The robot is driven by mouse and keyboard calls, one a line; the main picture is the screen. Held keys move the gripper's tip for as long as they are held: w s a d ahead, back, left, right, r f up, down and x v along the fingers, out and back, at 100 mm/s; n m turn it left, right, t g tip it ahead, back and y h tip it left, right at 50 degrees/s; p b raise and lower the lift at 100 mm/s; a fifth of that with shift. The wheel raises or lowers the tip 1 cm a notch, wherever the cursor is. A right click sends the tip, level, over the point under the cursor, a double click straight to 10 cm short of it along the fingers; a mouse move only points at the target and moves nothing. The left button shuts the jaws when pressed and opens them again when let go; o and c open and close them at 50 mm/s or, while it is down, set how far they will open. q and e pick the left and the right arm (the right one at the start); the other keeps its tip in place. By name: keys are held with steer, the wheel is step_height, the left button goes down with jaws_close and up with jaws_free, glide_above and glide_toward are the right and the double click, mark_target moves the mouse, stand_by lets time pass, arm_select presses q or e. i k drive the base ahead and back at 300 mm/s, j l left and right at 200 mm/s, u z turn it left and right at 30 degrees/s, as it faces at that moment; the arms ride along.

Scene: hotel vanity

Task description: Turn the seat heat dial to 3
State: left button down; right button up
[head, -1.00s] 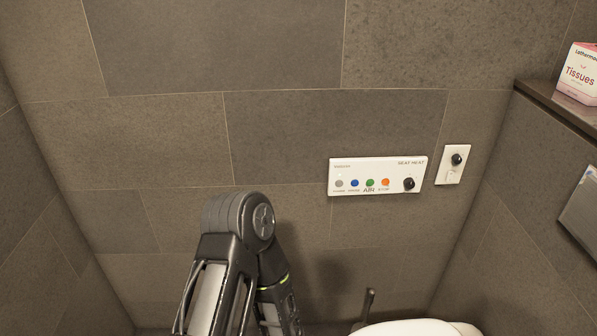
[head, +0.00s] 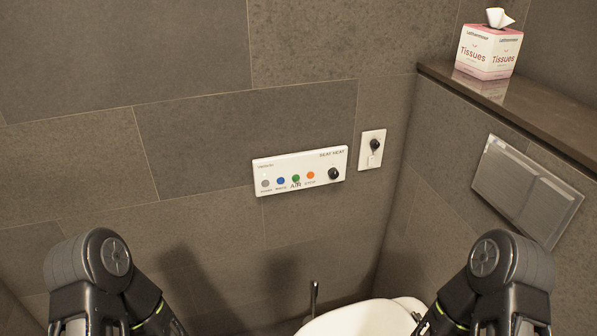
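The seat heat dial (head: 333,174) is a round black knob at the right end of a white control panel (head: 261,165) on the tiled wall, under the words "SEAT HEAT". The dial's pointer and numbers are too small to read. A row of grey, blue, green and orange buttons lies to its left. My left arm comes in at the lower left and my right arm at the lower right in the head view. Both grippers are out of the picture, and neither arm touches the panel.
A second small white plate (head: 371,150) with a black knob is right of the panel. A white toilet (head: 362,319) stands below. A tissue box (head: 488,52) sits on a dark ledge (head: 540,114) above a flush plate (head: 526,189). The wall before the panel is clear.

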mark_target(333, 173)
steer(key=i+j, duration=0.2)
steer(key=j, duration=0.15)
steer(key=i+j, duration=0.2)
steer(key=j, duration=0.2)
steer(key=z, duration=1.85)
